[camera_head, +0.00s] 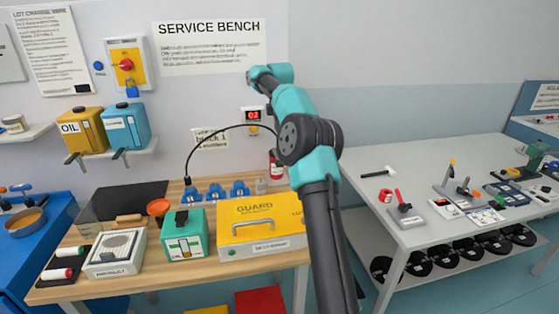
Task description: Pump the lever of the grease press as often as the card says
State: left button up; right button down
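I cannot tell for sure which item is the grease press. No gripper is visible.
The white table (385,228) has free room at its left, with a hammer (378,173) there. On the wooden bench stand a yellow guard box (262,224), a green box (185,236) and blue parts (215,191). A red display (253,115) reads 02.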

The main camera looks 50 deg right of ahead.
notch_tip(320, 180, down, 14)
jog(key=shift+r, duration=0.1)
dwell(0.5)
